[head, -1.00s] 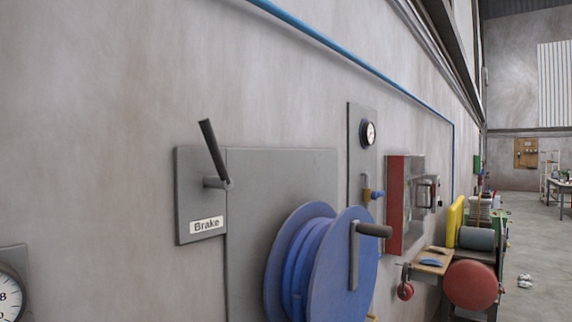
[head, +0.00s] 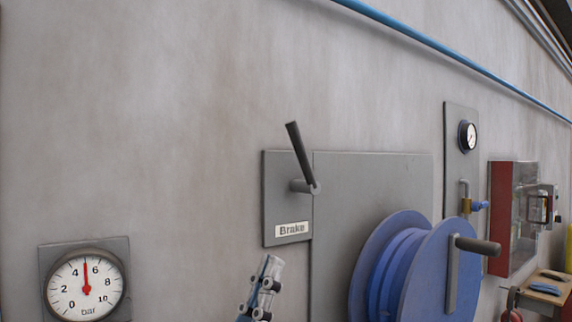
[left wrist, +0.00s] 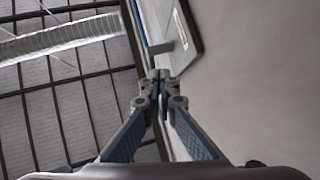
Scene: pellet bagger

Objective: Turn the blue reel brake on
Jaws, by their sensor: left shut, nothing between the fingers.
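The brake lever (head: 300,156) is a dark bar on a grey pivot, pointing up and leaning slightly left. It is mounted on a grey plate (head: 276,200) with a "Brake" label (head: 292,229). The blue reel (head: 436,270) with its crank handle stands to the right. My left gripper (head: 270,264) is shut and empty, just below the brake plate in the picture and apart from the lever. In the left wrist view its closed fingertips (left wrist: 160,76) point toward the plate (left wrist: 186,35), which is partly cut off. My right gripper is out of view.
A pressure gauge (head: 86,285) is on the wall at lower left. A blue pipe (head: 440,45) runs above.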

